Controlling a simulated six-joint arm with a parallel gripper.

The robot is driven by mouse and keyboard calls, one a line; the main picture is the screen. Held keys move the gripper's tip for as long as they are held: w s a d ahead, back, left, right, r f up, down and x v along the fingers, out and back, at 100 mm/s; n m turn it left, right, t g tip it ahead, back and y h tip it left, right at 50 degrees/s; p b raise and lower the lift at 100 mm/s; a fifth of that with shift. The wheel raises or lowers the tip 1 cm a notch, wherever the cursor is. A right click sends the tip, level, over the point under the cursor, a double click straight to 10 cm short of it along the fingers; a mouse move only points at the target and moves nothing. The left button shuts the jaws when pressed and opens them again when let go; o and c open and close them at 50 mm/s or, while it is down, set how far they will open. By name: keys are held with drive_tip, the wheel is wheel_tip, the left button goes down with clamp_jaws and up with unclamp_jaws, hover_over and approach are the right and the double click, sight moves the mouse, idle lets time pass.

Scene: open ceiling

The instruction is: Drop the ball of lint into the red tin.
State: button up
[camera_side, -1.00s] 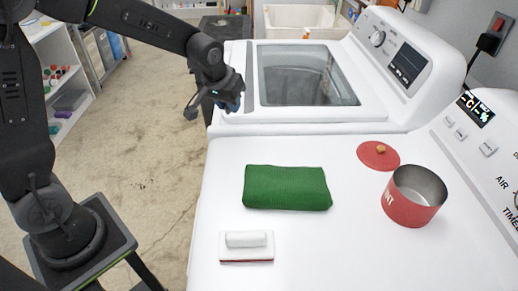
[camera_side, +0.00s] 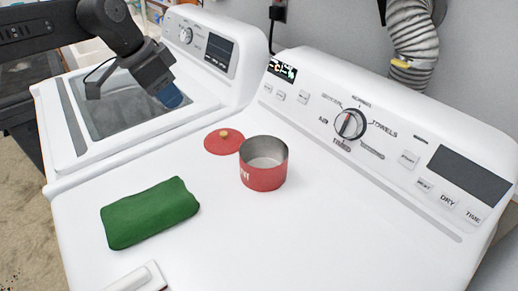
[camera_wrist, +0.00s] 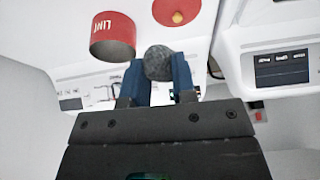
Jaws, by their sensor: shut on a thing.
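My gripper (camera_side: 172,97) is above the left machine, up and left of the red tin. In the wrist view its blue fingers (camera_wrist: 160,76) are shut on a dark grey ball of lint (camera_wrist: 158,62). The ball cannot be made out in the side view. The red tin (camera_side: 263,178) stands upright and open on the white machine top, and its inside looks empty. It also shows in the wrist view (camera_wrist: 113,40), with LINT on its side. The ball is apart from the tin.
A red lid with a tan knob (camera_side: 224,142) lies just behind and left of the tin. A control panel (camera_side: 370,130) rises behind. The machine top right of the tin is clear.

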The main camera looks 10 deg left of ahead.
drive_tip(key=s+d+r+m+g, duration=0.1)
drive_tip(key=s+d+r+m, duration=0.2)
drive_tip(key=d, duration=0.4)
drive_tip(key=s+d+f, duration=0.1)
drive_tip(key=d+f, duration=1)
drive_tip(key=shift+s+f+m+h, duration=0.15)
drive_tip(key=shift+s+m+h, duration=0.15)
drive_tip(key=shift+s+h, duration=0.1)
drive_tip(key=shift+f, duration=0.4)
drive_tip(key=o, duration=0.9)
drive_tip(key=shift+r, duration=0.1)
